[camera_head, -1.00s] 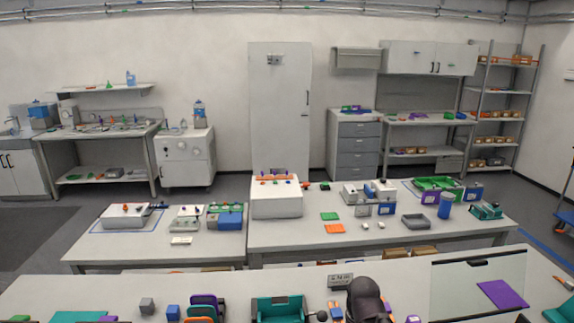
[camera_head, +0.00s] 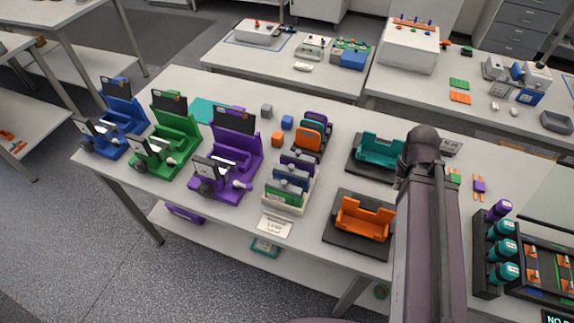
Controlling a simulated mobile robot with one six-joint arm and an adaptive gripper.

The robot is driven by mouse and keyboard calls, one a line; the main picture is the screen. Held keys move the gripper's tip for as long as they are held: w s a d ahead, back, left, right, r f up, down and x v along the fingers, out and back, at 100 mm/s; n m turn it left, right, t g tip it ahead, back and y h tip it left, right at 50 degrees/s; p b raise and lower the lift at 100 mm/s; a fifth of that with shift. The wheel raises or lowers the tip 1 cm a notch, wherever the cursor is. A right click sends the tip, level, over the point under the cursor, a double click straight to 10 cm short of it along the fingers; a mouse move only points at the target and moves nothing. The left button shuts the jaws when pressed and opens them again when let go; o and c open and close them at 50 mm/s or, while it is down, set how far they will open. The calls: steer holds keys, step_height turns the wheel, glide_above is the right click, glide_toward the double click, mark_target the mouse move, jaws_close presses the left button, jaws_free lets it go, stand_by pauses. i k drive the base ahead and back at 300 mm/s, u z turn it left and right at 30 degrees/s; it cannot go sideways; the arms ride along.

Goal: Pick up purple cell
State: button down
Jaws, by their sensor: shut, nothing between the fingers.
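Several purple things could be the cell, and I cannot tell which. A purple slab (camera_head: 300,161) stands at the back of a white rack (camera_head: 311,191), behind a blue and a green one. Another purple slab (camera_head: 316,117) stands in an orange-fronted holder. A purple cylinder (camera_head: 499,209) lies tilted in a black rack at the right, above teal cylinders. My dark arm rises at the right of the picture and bends over the bench. My gripper is not visible.
Blue (camera_head: 121,116), green (camera_head: 173,140) and purple (camera_head: 233,160) fixtures line the bench's left. Teal (camera_head: 381,148) and orange (camera_head: 365,218) cradles on dark bases stand beside my arm. Small grey (camera_head: 266,111), blue (camera_head: 287,122) and orange (camera_head: 277,139) cubes lie behind the racks.

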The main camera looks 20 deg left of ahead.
mark_target(299, 165)
steer(key=u, duration=0.9)
